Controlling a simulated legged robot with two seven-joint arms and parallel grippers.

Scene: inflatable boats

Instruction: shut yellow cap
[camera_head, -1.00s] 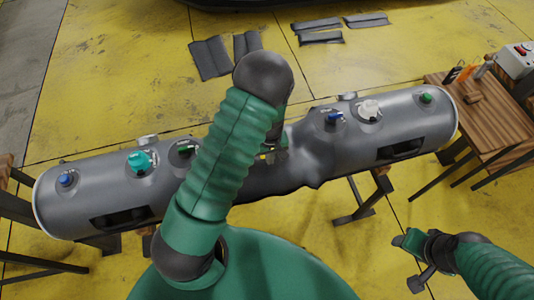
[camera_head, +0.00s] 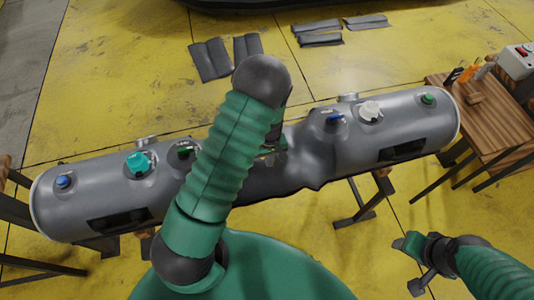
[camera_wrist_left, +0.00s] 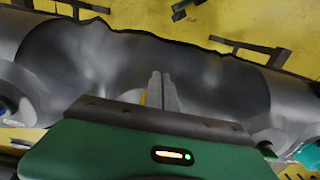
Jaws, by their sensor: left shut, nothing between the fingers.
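The grey inflatable tube (camera_head: 230,185) lies across stands, sagging and creased in its middle. My left gripper (camera_head: 270,158) is shut and empty, pointing down at this sagging middle. In the left wrist view its closed fingers (camera_wrist_left: 162,88) are over the dark grey fabric. A small yellow sliver (camera_wrist_left: 142,99) shows just left of the fingers. It may be the yellow cap, but the gripper body hides most of it, and I cannot tell if it is open or touching. In the head view my left arm covers that area. My right gripper (camera_head: 408,262) is at the lower right, away from the tube; its jaw state is unclear.
Other valves on the tube are teal (camera_head: 138,162), blue (camera_head: 64,181), white (camera_head: 369,110) and green (camera_head: 428,99). A wooden table (camera_head: 485,125) with tools stands at the right. Dark flat pieces (camera_head: 210,59) lie on the yellow floor behind.

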